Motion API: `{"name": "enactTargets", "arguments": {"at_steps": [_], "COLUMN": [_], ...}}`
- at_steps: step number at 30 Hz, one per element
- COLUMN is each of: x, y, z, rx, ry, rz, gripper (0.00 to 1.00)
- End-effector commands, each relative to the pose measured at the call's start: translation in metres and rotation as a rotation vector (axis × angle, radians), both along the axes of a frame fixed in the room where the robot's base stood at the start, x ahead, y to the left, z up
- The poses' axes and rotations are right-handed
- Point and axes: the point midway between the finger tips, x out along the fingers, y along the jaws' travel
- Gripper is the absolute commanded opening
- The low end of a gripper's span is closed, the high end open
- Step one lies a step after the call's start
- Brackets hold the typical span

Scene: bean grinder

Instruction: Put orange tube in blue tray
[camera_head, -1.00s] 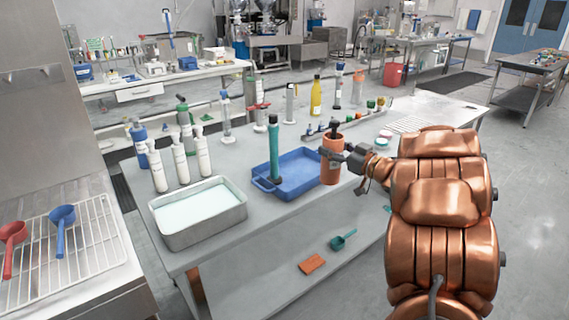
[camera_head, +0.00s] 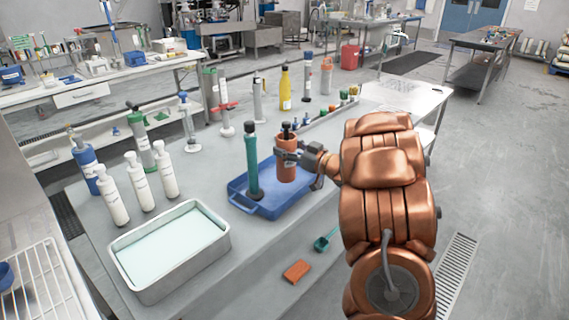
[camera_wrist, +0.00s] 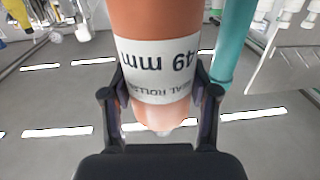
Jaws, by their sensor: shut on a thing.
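The orange tube (camera_head: 287,165) is upright with a dark top, at the right part of the blue tray (camera_head: 271,208). My gripper (camera_head: 290,153) is shut around its side from the right. I cannot tell whether its base touches the tray floor. In the wrist view the orange tube (camera_wrist: 157,30), with a white label, is between the two fingers (camera_wrist: 160,98). A teal tube (camera_head: 252,165) stands upright in the tray, left of the orange one; it also shows in the wrist view (camera_wrist: 232,45).
A metal pan (camera_head: 170,245) of pale liquid sits at the front left. White bottles (camera_head: 139,183) stand behind it. A yellow bottle (camera_head: 285,88) and a rack of small coloured items (camera_head: 325,115) are behind the tray.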

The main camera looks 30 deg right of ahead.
Motion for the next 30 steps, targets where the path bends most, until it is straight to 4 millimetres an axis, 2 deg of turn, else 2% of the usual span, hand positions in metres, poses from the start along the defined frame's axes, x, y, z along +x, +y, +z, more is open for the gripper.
{"name": "enactTargets", "arguments": {"at_steps": [8,15,28,29,30], "x": [0.000,0.000,0.000,0.000,0.000], "y": [0.001,0.001,0.001,0.001,0.001], "z": [-0.016,-0.043,-0.049,-0.050,-0.049], "rx": [0.001,0.003,0.001,0.000,0.000], "ry": [-0.001,-0.001,-0.002,-0.002,-0.002], "rz": [0.001,0.002,0.001,0.002,0.002], "gripper": [0.00,0.00,0.00,0.61,0.65]}}
